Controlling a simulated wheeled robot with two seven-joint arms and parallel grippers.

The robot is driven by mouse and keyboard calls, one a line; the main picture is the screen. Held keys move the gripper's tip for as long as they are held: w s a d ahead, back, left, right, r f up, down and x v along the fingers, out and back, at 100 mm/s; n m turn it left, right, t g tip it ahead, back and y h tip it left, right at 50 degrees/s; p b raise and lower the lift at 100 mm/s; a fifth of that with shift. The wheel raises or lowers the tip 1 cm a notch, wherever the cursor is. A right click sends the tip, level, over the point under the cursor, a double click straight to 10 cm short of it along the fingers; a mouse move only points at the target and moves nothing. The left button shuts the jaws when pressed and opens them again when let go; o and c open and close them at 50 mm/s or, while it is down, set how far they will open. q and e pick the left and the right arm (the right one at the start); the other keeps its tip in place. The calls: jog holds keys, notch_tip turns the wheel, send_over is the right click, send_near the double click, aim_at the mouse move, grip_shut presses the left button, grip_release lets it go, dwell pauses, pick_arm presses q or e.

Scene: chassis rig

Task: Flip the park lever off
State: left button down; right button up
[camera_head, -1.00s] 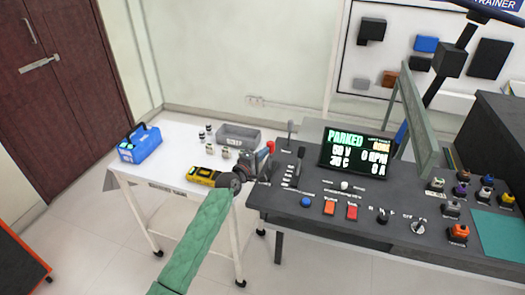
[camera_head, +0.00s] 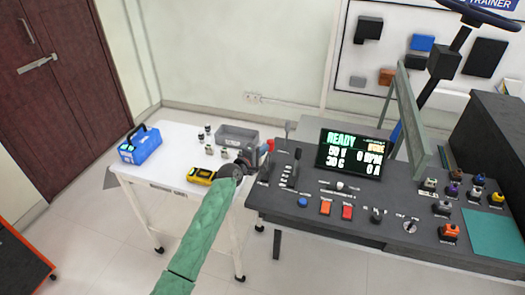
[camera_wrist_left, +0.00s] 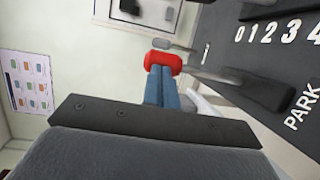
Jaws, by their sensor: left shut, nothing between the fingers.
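The park lever has a red knob (camera_head: 270,146) and stands at the left end of the dark console (camera_head: 345,215). In the left wrist view its red knob (camera_wrist_left: 163,62) is right at the tips of my blue fingers, with a dark shaft running right towards the console. The word PARK (camera_wrist_left: 303,108) is printed beside it. My left gripper (camera_head: 257,163) is shut and empty, at the console's left edge; whether it touches the knob I cannot tell. The display (camera_head: 352,153) reads READY. My right gripper is not in view.
A white table (camera_head: 150,178) left of the console holds a blue box (camera_head: 140,146), a yellow meter (camera_head: 201,175) and a grey bin (camera_head: 237,136). Switches and buttons cover the console, including an orange button (camera_head: 326,207) and a red one (camera_head: 347,212).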

pick_arm(q)
jog(key=shift+w+d+r+b, duration=0.15)
jog(key=shift+w+r+b, duration=0.05)
jog(key=shift+w, duration=0.25)
jog(key=shift+w+d+r+b, duration=0.1)
jog(key=shift+w+r+b, duration=0.05)
jog(key=shift+w, duration=0.25)
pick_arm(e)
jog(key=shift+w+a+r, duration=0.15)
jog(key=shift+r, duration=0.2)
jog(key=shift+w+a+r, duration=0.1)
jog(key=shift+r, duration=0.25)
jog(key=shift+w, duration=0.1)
pick_arm(q)
jog(key=shift+r, duration=0.1)
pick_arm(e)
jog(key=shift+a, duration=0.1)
